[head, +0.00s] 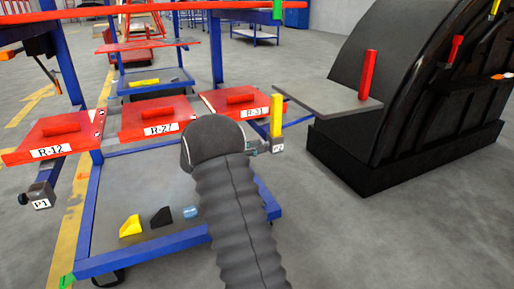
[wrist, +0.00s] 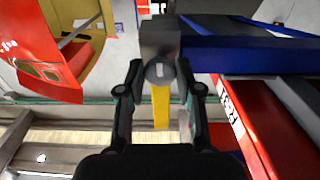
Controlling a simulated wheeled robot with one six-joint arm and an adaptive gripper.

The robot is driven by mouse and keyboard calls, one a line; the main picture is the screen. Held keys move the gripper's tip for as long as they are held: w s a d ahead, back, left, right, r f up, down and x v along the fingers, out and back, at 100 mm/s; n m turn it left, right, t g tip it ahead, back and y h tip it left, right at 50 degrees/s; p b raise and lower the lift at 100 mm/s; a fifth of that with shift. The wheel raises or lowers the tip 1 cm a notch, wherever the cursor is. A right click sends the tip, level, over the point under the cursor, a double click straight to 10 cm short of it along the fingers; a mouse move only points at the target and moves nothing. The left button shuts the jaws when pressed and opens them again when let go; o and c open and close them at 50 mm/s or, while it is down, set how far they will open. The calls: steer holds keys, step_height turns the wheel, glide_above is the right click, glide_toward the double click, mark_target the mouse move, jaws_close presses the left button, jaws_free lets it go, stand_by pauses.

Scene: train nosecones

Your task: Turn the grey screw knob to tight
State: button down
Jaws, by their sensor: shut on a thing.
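The grey screw knob (wrist: 159,73) shows in the wrist view as a round face with a pale mark, on a grey block (wrist: 160,38) at the end of a blue beam. My gripper (wrist: 161,80) has one finger on each side of the knob and is shut on it. A yellow bar (wrist: 161,108) extends below the knob in the wrist view. In the head view the yellow bar (head: 277,115) stands upright above a small labelled grey block (head: 278,147). My dark arm hides much of the gripper and knob there.
Red panels R-12 (head: 50,139), R-27 (head: 158,127) and R-31 (head: 240,105) lie on a blue rack left of the arm. A grey block marked P1 (head: 40,196) is at far left. A black nosecone (head: 400,85) with a grey plate (head: 325,97) stands right. Floor between is clear.

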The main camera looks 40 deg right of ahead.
stand_by(0.4)
steer(key=c, duration=0.8)
jaws_free()
steer(key=shift+m, duration=0.3)
steer(key=v, duration=1.2)
